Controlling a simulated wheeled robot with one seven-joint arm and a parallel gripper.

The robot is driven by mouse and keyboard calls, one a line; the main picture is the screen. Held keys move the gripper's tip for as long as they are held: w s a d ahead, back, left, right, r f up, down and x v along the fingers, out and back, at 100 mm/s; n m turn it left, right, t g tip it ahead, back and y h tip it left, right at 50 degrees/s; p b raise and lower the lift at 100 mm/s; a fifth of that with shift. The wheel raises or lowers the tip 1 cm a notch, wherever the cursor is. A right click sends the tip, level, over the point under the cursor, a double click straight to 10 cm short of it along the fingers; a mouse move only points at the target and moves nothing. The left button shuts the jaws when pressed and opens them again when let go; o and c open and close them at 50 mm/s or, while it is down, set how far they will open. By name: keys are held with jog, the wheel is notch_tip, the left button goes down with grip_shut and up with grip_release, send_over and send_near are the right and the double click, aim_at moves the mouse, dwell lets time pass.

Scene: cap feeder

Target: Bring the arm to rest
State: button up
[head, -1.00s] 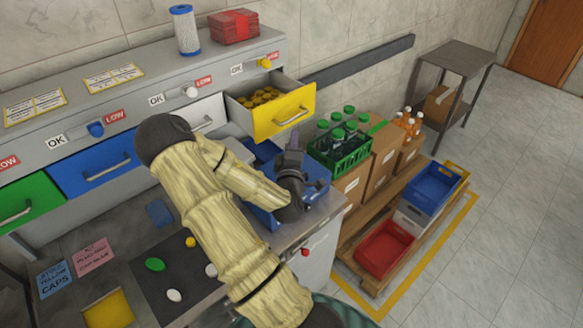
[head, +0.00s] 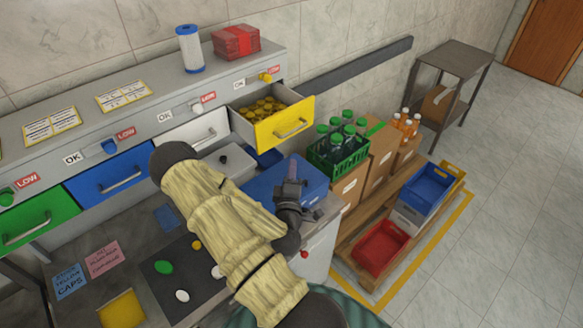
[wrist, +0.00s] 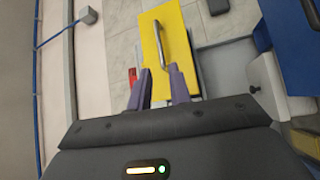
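My gripper (head: 292,169) is raised above the right end of the bench, beside a blue box (head: 270,185). In the wrist view its two purple fingers (wrist: 159,86) stand apart with nothing held between them. The yellow drawer (head: 282,126) is pulled out and holds several yellow caps (head: 263,107). Its front and handle also show in the wrist view (wrist: 172,48), beyond the fingertips. My forearm hides part of the bench.
The white (head: 193,137), blue (head: 105,183) and green (head: 35,222) drawers look closed. A green crate of bottles (head: 338,155) stands on cartons at right. A dark mat (head: 165,252) holds loose caps. Clear floor (head: 500,230) lies at right.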

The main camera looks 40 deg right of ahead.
jog(key=shift+s+a+f, duration=0.1)
jog(key=shift+s+a, duration=0.3)
jog(key=shift+a, duration=0.05)
dwell(0.4)
jog(key=w+a+f+m+g+y+b, duration=0.5)
jog(key=a+f+m+g+y+b, duration=0.15)
jog(key=a+f+m+y, duration=0.3)
jog(key=s+a+r+n+g+y+b, duration=0.1)
jog(key=s+a+r+g+y+b, duration=0.1)
jog(key=a, duration=0.7)
jog(key=s+a+r+n+g+y+b, duration=0.1)
jog(key=s+a+r+g+y+b, duration=0.1)
jog(key=s+a+r, duration=0.3)
jog(key=s+a+y, duration=0.1)
jog(key=s+a, duration=0.1)
jog(key=a, duration=0.2)
jog(key=shift+a+n, duration=0.25)
jog(key=shift+n, duration=0.1)
